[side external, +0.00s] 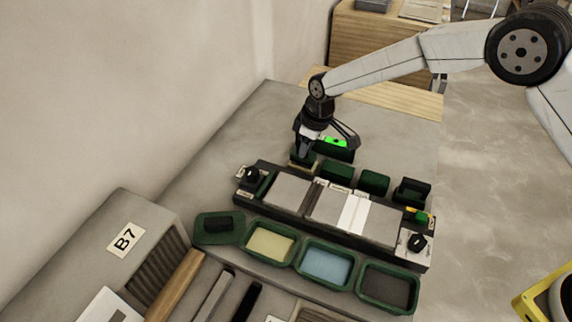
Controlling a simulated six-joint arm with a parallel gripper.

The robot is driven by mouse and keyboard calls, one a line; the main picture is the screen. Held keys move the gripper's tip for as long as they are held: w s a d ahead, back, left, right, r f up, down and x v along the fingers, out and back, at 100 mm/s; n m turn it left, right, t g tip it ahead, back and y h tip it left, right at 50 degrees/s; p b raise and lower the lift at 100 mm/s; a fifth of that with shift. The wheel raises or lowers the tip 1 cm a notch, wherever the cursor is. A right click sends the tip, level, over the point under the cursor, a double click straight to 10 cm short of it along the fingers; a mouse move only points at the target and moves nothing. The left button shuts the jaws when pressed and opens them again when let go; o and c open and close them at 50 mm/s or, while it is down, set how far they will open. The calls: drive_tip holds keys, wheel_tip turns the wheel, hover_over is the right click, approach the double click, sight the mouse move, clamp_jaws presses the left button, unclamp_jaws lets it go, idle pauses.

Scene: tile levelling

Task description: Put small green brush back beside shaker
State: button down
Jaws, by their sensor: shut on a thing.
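My gripper (303,150) points down behind the left part of the tile fixture. It is shut on a small dark green piece with a tan lower edge, which I take to be the small green brush (302,161). The brush is low, close to the grey bench top; I cannot tell whether it touches it. My fingers cover its upper part. Several dark green block-like items stand in a row to its right, including one (337,172) nearest, another (374,182) and a darker one (411,191). I cannot tell which of these is the shaker.
The tile fixture (290,190) holds grey tiles and a white strip, with a black knob at each end. In front are green trays with yellow (269,243), blue (325,264) and dark contents. A bin labelled B7 (124,239) is at left. The bench behind is clear.

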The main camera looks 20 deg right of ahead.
drive_tip(key=shift+c, duration=0.2)
unclamp_jaws()
idle(0.3)
drive_tip(key=shift+r, duration=4)
drive_tip(key=s+d+r+m, duration=0.2)
drive_tip(key=s+d+m, duration=0.3)
drive_tip(key=s+d, duration=0.75)
drive_tip(key=s+d+f+m, duration=0.1)
drive_tip(key=s+d+m, duration=0.1)
drive_tip(key=s+d, duration=0.2)
drive_tip(key=s+d+f+m+t+h, duration=0.1)
drive_tip(key=s+d, duration=0.4)
drive_tip(key=s, duration=0.5)
drive_tip(key=shift+d+m+h, duration=0.2)
drive_tip(key=shift+m+h, duration=0.1)
drive_tip(key=shift+m, duration=0.2)
